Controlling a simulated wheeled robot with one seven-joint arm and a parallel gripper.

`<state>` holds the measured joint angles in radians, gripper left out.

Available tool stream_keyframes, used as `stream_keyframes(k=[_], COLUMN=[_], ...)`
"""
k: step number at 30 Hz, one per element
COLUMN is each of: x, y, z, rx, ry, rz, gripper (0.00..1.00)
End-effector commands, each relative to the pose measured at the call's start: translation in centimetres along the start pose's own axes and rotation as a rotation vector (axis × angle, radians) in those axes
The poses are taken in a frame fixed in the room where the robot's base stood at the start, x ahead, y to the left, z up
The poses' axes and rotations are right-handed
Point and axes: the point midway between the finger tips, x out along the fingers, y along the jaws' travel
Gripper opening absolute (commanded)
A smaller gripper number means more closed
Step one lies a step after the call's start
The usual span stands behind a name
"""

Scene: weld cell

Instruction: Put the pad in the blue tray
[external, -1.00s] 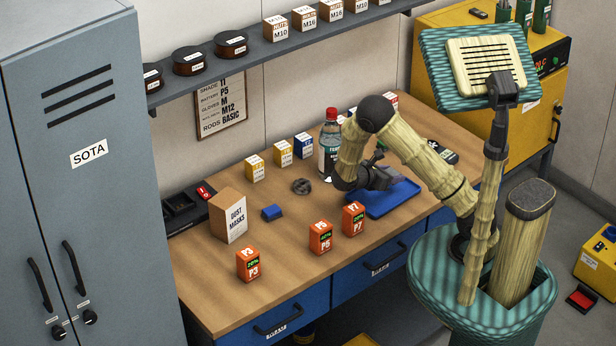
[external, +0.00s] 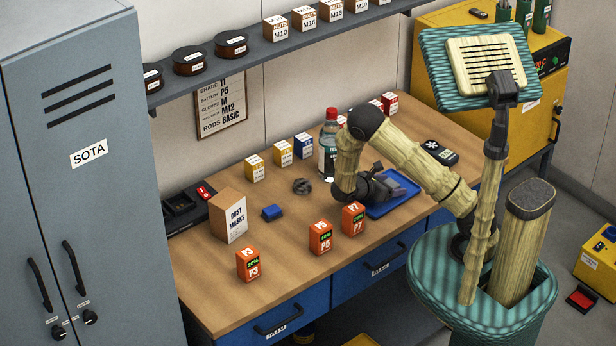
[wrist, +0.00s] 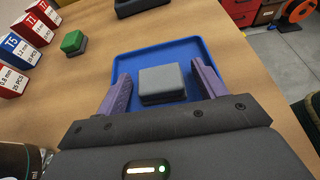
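The pad, a grey block with a paler top (wrist: 162,84), shows in the wrist view within the outline of the blue tray (wrist: 185,48). My gripper (wrist: 164,84) has its two purple fingers spread on either side of the pad, with a gap visible at the left finger. It looks open; whether the right finger touches the pad is unclear. In the external view my gripper (external: 392,190) is low over the blue tray (external: 407,205) and hides part of it. I cannot make out the pad there.
A blue block (external: 272,212) and orange boxes (external: 320,238) stand left of the tray. A green block (wrist: 74,42) and small cartons (wrist: 22,50) show left in the wrist view. A bottle (external: 328,146) stands behind my arm. A black device (external: 439,152) lies behind the tray.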

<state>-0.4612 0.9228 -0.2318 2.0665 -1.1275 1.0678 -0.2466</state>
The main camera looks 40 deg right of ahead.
Motion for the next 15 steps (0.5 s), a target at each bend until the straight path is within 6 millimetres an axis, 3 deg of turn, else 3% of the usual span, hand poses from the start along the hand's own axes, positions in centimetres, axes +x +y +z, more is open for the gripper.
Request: stream_keyframes(k=[8, 15], x=[-0.8, -4.5], y=[0.0, 0.1], z=[0.2, 0.1], rx=[0.0, 0.002], ry=[0.0, 0.001], rz=[0.002, 0.005], gripper=[0.7, 0.7])
